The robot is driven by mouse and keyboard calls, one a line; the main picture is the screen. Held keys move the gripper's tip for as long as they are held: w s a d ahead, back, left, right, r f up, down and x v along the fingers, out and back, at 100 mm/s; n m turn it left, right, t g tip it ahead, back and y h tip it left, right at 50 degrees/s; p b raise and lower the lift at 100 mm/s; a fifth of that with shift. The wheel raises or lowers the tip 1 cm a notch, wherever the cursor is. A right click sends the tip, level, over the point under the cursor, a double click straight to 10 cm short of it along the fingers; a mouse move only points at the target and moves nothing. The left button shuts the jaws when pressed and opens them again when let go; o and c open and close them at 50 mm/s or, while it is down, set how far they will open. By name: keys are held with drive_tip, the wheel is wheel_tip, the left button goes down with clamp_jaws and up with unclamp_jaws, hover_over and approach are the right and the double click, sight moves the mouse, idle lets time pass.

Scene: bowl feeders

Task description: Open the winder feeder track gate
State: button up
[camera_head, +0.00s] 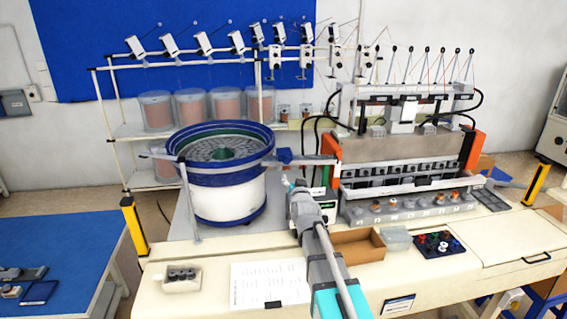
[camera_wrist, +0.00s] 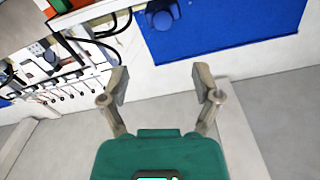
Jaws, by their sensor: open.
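The winder (camera_head: 405,150), a grey machine with orange side plates, stands on the cream bench right of centre in the head view. The bowl feeder (camera_head: 228,200), white with blue rims, stands to its left. A thin feeder track (camera_head: 310,160) runs between them, with a small blue part (camera_head: 284,156) near the bowl; I cannot tell whether this is the gate. My gripper (camera_head: 288,184) is near the track, in front of it and slightly lower. In the wrist view my gripper (camera_wrist: 162,82) is open, its fingers wide apart with nothing between them. The gate is not clearly visible there.
An orange-brown open box (camera_head: 357,247), a clear box (camera_head: 396,238) and a dark tray of coloured parts (camera_head: 440,244) lie on the bench to the right of my arm. A paper sheet (camera_head: 268,284) and a small bin (camera_head: 181,279) lie to the left. A yellow post (camera_head: 134,226) stands at the left edge.

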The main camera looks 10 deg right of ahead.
sight(287, 161)
drive_tip(key=shift+a, duration=0.2)
drive_tip(key=shift+w, duration=0.15)
drive_tip(key=w, duration=1.3)
drive_tip(key=shift+w+d+r, duration=0.15)
drive_tip(key=shift+w, duration=0.15)
drive_tip(key=shift+s, duration=0.1)
clamp_jaws()
drive_tip(key=shift+s, duration=0.1)
